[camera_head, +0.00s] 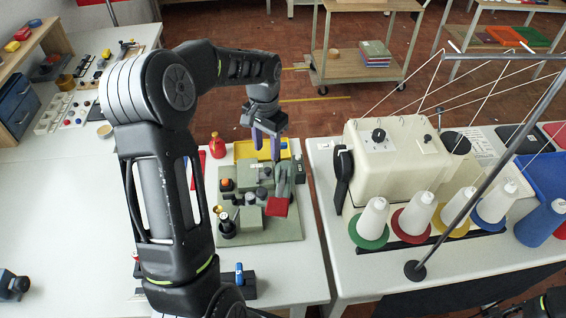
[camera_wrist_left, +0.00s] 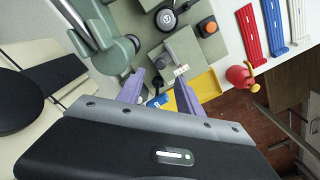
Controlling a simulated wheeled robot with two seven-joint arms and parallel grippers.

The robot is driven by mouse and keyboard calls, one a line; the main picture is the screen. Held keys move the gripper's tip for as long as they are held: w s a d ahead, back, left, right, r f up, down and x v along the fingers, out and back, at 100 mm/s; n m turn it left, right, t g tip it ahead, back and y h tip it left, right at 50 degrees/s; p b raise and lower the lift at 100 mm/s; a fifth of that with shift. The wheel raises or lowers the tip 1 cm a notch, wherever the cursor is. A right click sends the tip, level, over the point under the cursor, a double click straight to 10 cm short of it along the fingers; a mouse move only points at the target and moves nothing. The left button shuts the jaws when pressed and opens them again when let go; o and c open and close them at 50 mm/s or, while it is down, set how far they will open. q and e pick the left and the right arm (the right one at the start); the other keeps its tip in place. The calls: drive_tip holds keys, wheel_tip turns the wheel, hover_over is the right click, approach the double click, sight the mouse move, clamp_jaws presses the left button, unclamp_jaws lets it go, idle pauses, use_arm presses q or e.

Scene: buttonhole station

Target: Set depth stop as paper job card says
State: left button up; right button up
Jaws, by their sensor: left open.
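The grey-green buttonhole machine (camera_head: 285,228) stands on the left table, with a red block, dark knobs and an orange button. The wrist view shows its round black dial (camera_wrist_left: 166,19), orange button (camera_wrist_left: 208,26) and a green block (camera_wrist_left: 190,48) with a small white label. I cannot tell which part is the depth stop. My left gripper (camera_head: 265,147) is open and empty above the machine's far side; its purple fingers (camera_wrist_left: 158,92) point at the green block. A printed white sheet (camera_head: 482,143) lies on the right table; its text is unreadable, and I cannot tell if it is the job card.
A yellow tray (camera_head: 246,150) lies behind the machine, with a red bottle (camera_head: 217,146) beside it. A cream machine (camera_head: 390,165) with several thread cones fills the right table. A gap separates the tables. The left table's front left is mostly clear.

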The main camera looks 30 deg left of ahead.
sight(268, 169)
use_arm(q)
drive_tip(key=shift+f, duration=0.1)
wheel_tip(268, 169, down, 8)
drive_tip(key=b, duration=0.5)
drive_tip(key=shift+r, duration=0.2)
drive_tip(key=shift+c, duration=0.4)
clamp_jaws()
idle(0.9)
